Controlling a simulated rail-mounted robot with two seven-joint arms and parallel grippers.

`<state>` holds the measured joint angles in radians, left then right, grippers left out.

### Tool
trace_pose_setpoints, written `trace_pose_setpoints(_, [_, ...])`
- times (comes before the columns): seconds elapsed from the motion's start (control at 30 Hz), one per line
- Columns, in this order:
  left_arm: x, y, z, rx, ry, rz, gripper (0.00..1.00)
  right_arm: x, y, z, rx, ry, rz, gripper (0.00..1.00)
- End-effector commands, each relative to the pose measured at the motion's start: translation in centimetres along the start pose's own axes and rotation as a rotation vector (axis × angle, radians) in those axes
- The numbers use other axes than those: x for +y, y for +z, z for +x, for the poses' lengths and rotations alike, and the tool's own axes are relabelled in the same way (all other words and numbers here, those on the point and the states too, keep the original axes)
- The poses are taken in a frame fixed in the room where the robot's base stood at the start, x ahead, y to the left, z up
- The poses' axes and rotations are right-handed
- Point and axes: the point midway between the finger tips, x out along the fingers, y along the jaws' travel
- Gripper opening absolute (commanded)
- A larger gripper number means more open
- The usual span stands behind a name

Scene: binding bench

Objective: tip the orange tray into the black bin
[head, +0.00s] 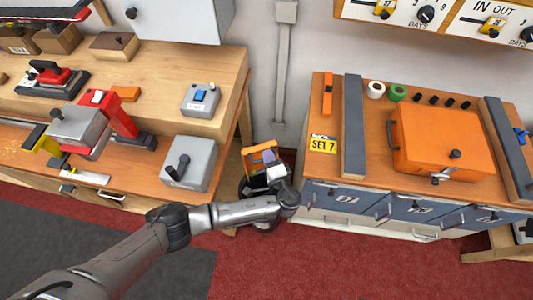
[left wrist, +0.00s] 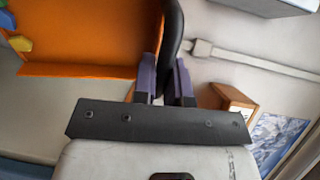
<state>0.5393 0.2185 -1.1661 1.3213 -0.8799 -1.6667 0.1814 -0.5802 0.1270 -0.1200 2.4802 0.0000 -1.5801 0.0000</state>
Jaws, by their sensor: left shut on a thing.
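The orange tray (head: 259,153) shows in the head view in the gap between the two benches, tilted. It also shows in the left wrist view (left wrist: 85,35), with green and yellow pieces at the left edge. My left gripper (head: 271,165) is shut at the tray's side. In the left wrist view its fingers (left wrist: 168,82) close around a dark curved strip beside the orange wall. The black bin (head: 245,189) seems to be the dark shape below the gripper, mostly hidden by my arm. My right gripper is not in view.
The left wooden bench (head: 225,95) holds grey switch boxes and a red and grey machine. The right bench (head: 375,165) holds an orange lidded box (head: 430,140) and dark rails. A grey pipe (head: 284,80) runs down the wall. Red floor is clear in front.

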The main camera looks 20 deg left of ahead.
Motion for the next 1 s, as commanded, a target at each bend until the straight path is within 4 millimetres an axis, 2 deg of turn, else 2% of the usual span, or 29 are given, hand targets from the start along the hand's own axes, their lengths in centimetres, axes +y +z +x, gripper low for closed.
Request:
trace_pose_setpoints(0.1, [1.1,-0.1,-0.8,0.002,-0.038,-0.001,0.00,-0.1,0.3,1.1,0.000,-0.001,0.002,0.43])
trace_pose_setpoints(1.0, [5.7,-0.1,-5.5,0.000,-0.333,0.000,0.00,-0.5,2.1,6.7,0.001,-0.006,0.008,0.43])
